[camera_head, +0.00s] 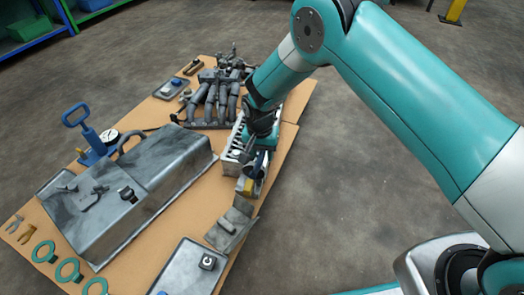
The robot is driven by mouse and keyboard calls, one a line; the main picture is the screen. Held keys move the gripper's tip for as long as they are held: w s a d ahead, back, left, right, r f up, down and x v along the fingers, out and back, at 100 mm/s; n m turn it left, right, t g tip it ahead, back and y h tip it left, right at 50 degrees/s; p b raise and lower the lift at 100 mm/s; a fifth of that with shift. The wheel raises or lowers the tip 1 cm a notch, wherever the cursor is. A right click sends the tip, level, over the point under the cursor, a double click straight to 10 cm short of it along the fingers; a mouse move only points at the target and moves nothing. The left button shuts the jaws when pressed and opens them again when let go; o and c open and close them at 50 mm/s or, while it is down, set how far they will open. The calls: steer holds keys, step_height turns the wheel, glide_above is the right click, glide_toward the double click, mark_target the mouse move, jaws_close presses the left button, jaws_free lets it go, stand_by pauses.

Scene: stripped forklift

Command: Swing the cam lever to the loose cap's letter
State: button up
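My gripper (255,160) is small and dark at the end of my teal arm. It is down over the right edge of the cardboard sheet, at a grey engine part (231,158) with a row of openings. Its fingers blend with the dark parts below, so I cannot tell whether they are open or hold anything. A small yellow piece (248,185) shows just below it. I cannot make out the cam lever there.
A large grey metal cover (150,185) lies on the cardboard (192,216), left of the gripper. Grey manifold pipes (212,98) lie behind it. A blue-handled pump with a gauge (92,140) stands at left. Teal rings (68,270) lie front left.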

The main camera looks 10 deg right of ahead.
step_height(320, 180, up, 18)
steer(key=p, duration=0.6)
steer(key=shift+w+a+f, duration=0.2)
steer(key=shift+a+f, duration=0.05)
steer(key=shift+a, duration=0.2)
steer(key=s+d+r+n+y, duration=0.1)
steer(key=s+d+r+n, duration=0.1)
steer(key=s+r, duration=0.45)
steer(key=s+d+r+n+y, duration=0.1)
steer(key=s+d+r+n, duration=0.2)
steer(key=r, duration=0.6)
steer(key=s+d+r+n+y+p, duration=0.1)
steer(key=s+d+r+n, duration=0.2)
steer(key=s, duration=0.7)
steer(key=s+d+r+n+y, duration=0.1)
steer(key=s+r+n+y, duration=0.3)
steer(key=s, duration=0.6)
step_height(320, 180, up, 33)
steer(key=m+h+p, duration=0.1)
steer(key=h+p, duration=0.1)
steer(key=p, duration=3)
steer(key=shift+a+r, duration=0.15)
steer(key=shift+a, duration=0.05)
